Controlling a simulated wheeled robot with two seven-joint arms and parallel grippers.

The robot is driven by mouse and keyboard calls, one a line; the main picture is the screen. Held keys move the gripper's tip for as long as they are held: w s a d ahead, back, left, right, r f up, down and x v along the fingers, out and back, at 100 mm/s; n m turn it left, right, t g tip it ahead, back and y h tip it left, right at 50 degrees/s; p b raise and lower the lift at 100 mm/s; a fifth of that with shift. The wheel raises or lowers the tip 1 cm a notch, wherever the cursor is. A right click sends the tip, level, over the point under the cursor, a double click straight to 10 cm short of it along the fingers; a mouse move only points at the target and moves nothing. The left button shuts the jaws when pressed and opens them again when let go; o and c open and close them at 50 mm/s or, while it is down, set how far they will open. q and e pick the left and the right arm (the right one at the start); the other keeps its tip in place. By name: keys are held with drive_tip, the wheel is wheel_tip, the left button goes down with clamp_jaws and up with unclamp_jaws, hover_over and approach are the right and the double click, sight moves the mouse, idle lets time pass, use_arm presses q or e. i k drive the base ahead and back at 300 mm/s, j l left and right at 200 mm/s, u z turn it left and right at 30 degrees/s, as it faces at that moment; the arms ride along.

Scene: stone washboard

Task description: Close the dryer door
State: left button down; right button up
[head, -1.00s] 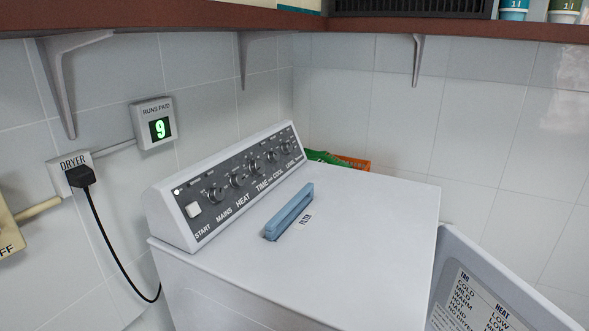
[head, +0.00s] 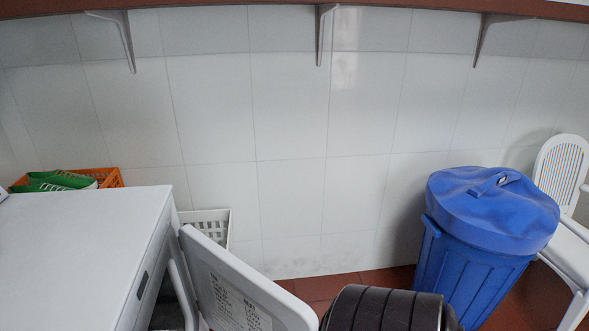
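The white dryer (head: 85,240) stands at the left of the head view, its top and part of its front showing. Its door (head: 232,285) stands open, swung out to the right of the dryer front, with a printed label on the face turned toward me. A gap shows between the dryer front and the door. The door's lower part is cut off by the picture's bottom edge. Neither of my grippers is in view.
A blue lidded bin (head: 480,245) stands at the right, beside a white chair (head: 565,195). An orange basket (head: 108,177) with green items sits behind the dryer. A white basket (head: 208,222) stands by the wall. A red-brown shelf (head: 300,6) runs above.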

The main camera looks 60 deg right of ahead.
sight(231, 296)
drive_tip(key=k+l, duration=0.1)
drive_tip(key=l, duration=0.35)
drive_tip(key=k+l, duration=0.1)
drive_tip(key=l, duration=0.35)
drive_tip(key=k+l, duration=0.1)
drive_tip(key=l, duration=0.35)
drive_tip(key=k+l, duration=0.15)
drive_tip(key=l, duration=0.3)
drive_tip(key=k+l, duration=0.1)
drive_tip(key=l, duration=0.35)
drive_tip(key=k+l+u, duration=0.1)
drive_tip(key=l, duration=0.35)
